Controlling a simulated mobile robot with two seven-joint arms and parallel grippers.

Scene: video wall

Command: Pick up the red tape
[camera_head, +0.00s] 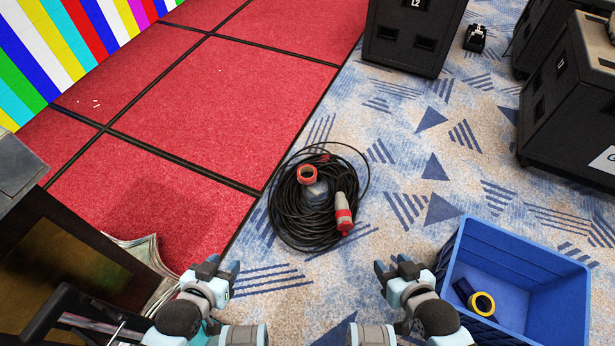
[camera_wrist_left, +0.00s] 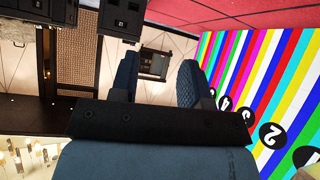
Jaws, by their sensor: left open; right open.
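My right gripper (camera_head: 397,266) is open and empty, below and right of the tape.
Black cases (camera_head: 412,40) stand at the back and right (camera_head: 570,110). A striped video wall (camera_head: 60,45) is at upper left. Patterned carpet around the coil is mostly clear.

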